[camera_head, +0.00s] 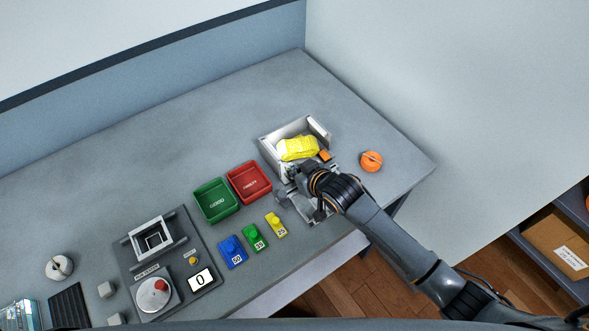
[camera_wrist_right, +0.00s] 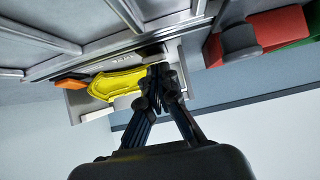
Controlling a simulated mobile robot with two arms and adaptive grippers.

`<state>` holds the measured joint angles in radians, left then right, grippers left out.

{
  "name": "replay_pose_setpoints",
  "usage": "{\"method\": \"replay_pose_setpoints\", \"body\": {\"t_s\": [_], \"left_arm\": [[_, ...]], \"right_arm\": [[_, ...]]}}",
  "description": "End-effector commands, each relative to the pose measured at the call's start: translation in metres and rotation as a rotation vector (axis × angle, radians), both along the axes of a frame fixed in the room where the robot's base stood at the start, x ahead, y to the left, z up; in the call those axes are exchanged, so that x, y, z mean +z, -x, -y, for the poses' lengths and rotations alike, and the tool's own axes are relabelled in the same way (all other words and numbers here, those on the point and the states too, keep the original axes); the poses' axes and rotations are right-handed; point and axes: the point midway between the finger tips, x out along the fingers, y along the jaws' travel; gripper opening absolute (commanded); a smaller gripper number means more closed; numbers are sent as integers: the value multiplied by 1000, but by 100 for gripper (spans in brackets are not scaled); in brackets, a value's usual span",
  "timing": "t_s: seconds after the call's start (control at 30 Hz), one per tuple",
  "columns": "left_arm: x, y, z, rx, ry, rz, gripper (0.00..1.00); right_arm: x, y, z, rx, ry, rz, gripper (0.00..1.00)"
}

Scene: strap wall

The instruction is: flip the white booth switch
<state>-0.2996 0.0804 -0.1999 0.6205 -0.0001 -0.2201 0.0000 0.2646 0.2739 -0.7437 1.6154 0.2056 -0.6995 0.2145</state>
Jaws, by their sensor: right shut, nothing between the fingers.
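The white booth (camera_head: 318,126) is an open-topped, light box near the right end of the table. A yellow bundle (camera_head: 297,148) lies in it, and a small orange piece (camera_head: 324,155) is at its near right corner. My right gripper (camera_head: 291,173) is at the booth's near side and hides part of it. In the right wrist view its fingers (camera_wrist_right: 158,76) are shut and empty, right beside the yellow bundle (camera_wrist_right: 117,84); I cannot tell whether they touch anything. I cannot make out a switch on the booth. My left gripper is out of view.
A green tray (camera_head: 215,215) and red tray (camera_head: 263,195) stand left of the booth, with blue, green and yellow weights in front. An orange knob (camera_head: 371,161) is to the right. A scale (camera_head: 125,258) stands at left. The back of the table is clear.

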Motion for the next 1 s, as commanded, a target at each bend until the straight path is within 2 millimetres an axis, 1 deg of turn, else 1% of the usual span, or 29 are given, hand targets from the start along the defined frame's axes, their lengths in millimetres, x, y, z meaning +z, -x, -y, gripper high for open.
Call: {"method": "replay_pose_setpoints", "body": {"t_s": [0.2, 0.57, 0.67, 0.77, 0.93, 0.97, 1.0], "left_arm": [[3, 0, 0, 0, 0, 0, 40], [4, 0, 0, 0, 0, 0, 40], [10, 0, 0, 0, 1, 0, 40], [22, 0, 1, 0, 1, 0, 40], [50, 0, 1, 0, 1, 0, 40], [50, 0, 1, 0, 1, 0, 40], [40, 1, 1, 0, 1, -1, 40]], "right_arm": [[5, -8, -5, 1, 0, 2, 0], [7, -9, -6, 0, -1, 2, 0], [13, -10, -5, -1, -1, 2, 0], [25, -12, -4, -2, -1, 2, 0], [53, -18, -2, -5, -1, 2, 0], [55, -18, -1, -5, -1, 2, 0], [53, -12, 2, -4, -3, 3, 0]]}}
